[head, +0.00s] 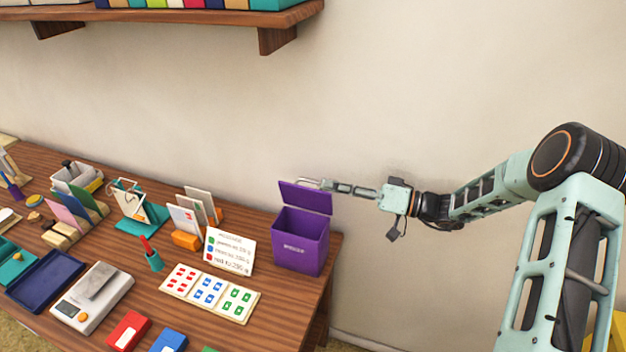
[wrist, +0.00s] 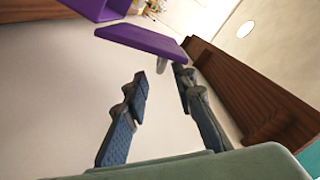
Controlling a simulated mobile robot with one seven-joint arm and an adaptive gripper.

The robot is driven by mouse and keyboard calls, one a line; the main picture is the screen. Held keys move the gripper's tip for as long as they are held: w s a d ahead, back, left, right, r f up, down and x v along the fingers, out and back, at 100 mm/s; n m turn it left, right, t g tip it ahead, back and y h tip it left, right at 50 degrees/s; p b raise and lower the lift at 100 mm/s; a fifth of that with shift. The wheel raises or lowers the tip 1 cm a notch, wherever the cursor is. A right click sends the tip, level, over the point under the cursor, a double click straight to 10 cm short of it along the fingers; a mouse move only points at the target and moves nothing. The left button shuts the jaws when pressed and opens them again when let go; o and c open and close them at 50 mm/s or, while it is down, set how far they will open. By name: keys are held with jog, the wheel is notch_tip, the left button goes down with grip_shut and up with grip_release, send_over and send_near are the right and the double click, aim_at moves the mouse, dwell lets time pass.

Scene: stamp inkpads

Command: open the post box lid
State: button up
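The purple post box (head: 300,245) stands upright at the right end of the table. Its purple lid (head: 306,197) is raised and tilted up at the back, with the dark inside of the box showing below it. My gripper (head: 318,184) reaches in from the right, at the lid's upper edge and partly behind it. In the wrist view the lid (wrist: 142,40) lies just beyond my fingertips (wrist: 161,77), and part of the box (wrist: 97,8) shows at the top. The fingers are apart with no lid between them. Whether a fingertip touches the lid I cannot tell.
A scale (head: 92,297) and ink pads stand nearer the front. The wall is close behind my gripper. A wooden shelf (head: 200,17) hangs above.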

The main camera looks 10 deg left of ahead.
aim_at(313, 181)
jog(key=a, duration=0.5)
jog(key=shift+w+a+p, duration=0.3)
jog(key=shift+w+p, duration=0.05)
grip_shut()
jog(key=shift+f, duration=0.1)
